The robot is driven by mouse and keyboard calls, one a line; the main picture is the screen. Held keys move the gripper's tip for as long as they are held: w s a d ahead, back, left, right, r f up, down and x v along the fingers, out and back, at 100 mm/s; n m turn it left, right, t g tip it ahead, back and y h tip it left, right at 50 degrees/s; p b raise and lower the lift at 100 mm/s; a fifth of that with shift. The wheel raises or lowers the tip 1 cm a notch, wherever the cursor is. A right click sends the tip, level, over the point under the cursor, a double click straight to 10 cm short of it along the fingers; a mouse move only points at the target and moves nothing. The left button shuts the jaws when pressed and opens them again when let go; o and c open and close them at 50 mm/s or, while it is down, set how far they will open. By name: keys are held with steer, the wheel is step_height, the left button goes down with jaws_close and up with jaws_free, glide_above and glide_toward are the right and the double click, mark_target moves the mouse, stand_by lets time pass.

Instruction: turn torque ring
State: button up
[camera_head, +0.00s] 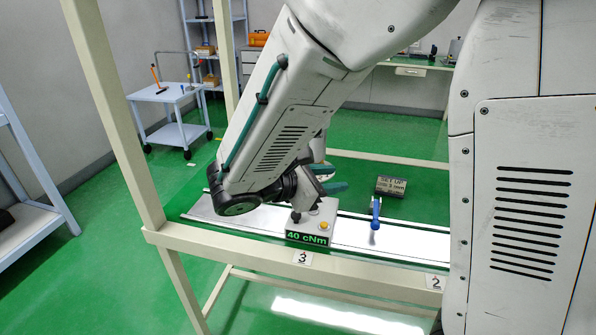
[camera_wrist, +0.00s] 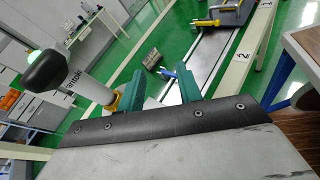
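My gripper (camera_wrist: 160,70) has two green fingers, parted with a gap between them; it also shows in the head view (camera_head: 332,178), above the bench. In the wrist view, a pale cylinder (camera_wrist: 90,88) with dark lettering and a black rounded cap (camera_wrist: 52,70) lies slanted to the left of the fingers. A yellow ring (camera_wrist: 113,103) shows at its lower end, beside the left finger; I cannot tell whether they touch. In the head view, a pale box (camera_head: 322,212) with a yellow button and a "40 cNm" label stands below my gripper. My arm hides the cylinder there.
A pale rail (camera_head: 400,240) runs along the bench. A blue-handled tool (camera_head: 375,213) and a dark "SET UP" block (camera_head: 391,187) stand to the right of the box. A cream frame post (camera_head: 125,120) rises at left. A white trolley (camera_head: 170,95) stands on the floor behind.

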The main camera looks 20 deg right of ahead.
steer(key=w+a+f+n+t, duration=0.4)
steer(key=w+a+n+t, duration=0.3)
steer(key=a+n, duration=0.15)
steer(key=shift+m+h, duration=0.3)
steer(key=shift+m, duration=0.05)
steer(key=x, duration=0.7)
jaws_close()
